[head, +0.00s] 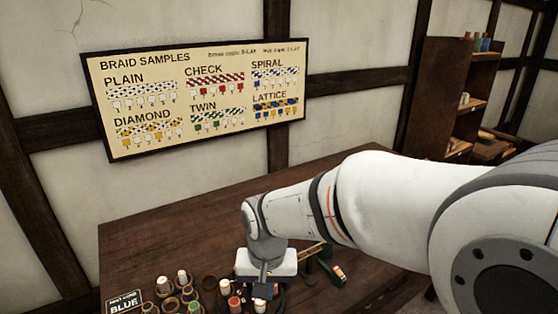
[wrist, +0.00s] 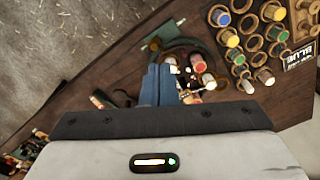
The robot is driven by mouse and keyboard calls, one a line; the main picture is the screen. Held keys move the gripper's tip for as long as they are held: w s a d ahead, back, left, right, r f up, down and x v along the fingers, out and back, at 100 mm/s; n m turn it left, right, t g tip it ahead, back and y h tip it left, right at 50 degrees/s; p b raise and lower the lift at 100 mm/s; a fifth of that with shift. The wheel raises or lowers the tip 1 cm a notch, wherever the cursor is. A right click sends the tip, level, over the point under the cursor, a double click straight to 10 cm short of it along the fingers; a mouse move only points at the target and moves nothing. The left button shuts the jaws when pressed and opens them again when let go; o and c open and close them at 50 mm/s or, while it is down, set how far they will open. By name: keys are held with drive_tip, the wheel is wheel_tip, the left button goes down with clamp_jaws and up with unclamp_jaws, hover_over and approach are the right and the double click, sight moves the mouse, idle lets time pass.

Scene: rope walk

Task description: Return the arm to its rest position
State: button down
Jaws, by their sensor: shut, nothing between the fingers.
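My arm reaches in from the right in the head view, bent down over the wooden table (head: 190,235). My gripper (head: 262,291) points down near the table's front, and its tips run close to the bottom edge of that view. In the wrist view my gripper (wrist: 161,72) shows its two blue-grey fingers close together, with nothing seen between them. I cannot tell whether the fingertips touch anything.
Wooden ring holders with coloured bobbins (wrist: 232,40) stand beside a sign reading BLUE (head: 124,303). A dark curved stand (wrist: 186,45) is close to the fingers. A braid samples board (head: 200,65) hangs on the wall. Shelves (head: 455,95) stand at the right. The table's back left is bare.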

drive_tip(key=s+d+r+t, duration=0.1)
drive_tip(key=s+d+r, duration=0.2)
drive_tip(key=d, duration=0.6)
drive_tip(key=s+d+r+t, duration=0.1)
drive_tip(key=s+d+r, duration=0.2)
drive_tip(key=s+d, duration=0.2)
drive_tip(key=d, duration=0.3)
drive_tip(key=shift+d+r+t, duration=0.2)
drive_tip(key=shift+d+t, duration=0.2)
